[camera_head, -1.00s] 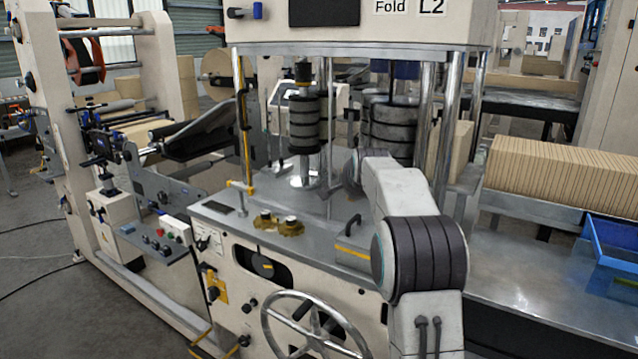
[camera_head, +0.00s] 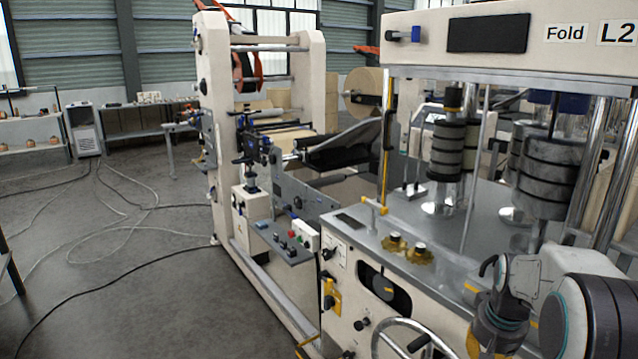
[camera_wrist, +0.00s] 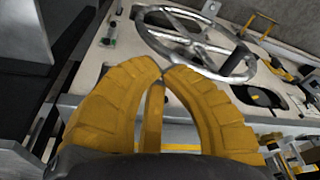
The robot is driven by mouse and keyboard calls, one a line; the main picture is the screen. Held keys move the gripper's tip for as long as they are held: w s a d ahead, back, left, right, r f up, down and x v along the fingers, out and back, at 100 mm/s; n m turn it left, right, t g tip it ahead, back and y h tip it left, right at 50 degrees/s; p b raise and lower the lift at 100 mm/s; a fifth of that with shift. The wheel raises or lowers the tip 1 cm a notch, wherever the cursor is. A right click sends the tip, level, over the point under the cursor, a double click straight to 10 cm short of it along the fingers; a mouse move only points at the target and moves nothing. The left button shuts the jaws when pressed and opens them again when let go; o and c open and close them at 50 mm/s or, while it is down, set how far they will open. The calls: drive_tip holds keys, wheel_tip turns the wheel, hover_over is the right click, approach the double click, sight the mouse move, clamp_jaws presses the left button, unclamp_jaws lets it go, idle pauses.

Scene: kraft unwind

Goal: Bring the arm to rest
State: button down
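My gripper (camera_wrist: 162,74) shows in the wrist view with its two yellow ribbed fingers curved together, their tips meeting. A thin yellow strip stands between the fingers; I cannot tell whether it belongs to the gripper. No held object is visible. In the head view my arm is bent at the lower right, in front of the folding machine (camera_head: 350,262), and its fingers cannot be made out there. The machine's handwheel (camera_wrist: 190,45) lies beyond the fingertips in the wrist view, apparently apart from them. The wheel (camera_head: 405,338) is partly cut off in the head view.
Cables (camera_head: 110,270) lie across the otherwise open floor at left. A workbench (camera_head: 135,120) and a grey cabinet (camera_head: 86,130) stand at the back left.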

drive_tip(key=s+a+n, duration=0.1)
drive_tip(key=s+a, duration=0.3)
drive_tip(key=s, duration=0.3)
drive_tip(key=s+a+r+n+g, duration=0.1)
drive_tip(key=s+a, duration=0.3)
drive_tip(key=s, duration=0.4)
drive_tip(key=s+a+n, duration=0.1)
drive_tip(key=s+a, duration=0.3)
drive_tip(key=s, duration=0.3)
drive_tip(key=a+r+t, duration=0.1)
drive_tip(key=s+a+r+n+t, duration=0.1)
drive_tip(key=r, duration=0.1)
drive_tip(key=a+r, duration=0.1)
drive_tip(key=shift+s+r+n+t+y, duration=0.15)
drive_tip(key=shift+r+n+t+y, duration=0.15)
drive_tip(key=shift+n+t+y, duration=0.1)
drive_tip(key=c, duration=2)
unclamp_jaws()
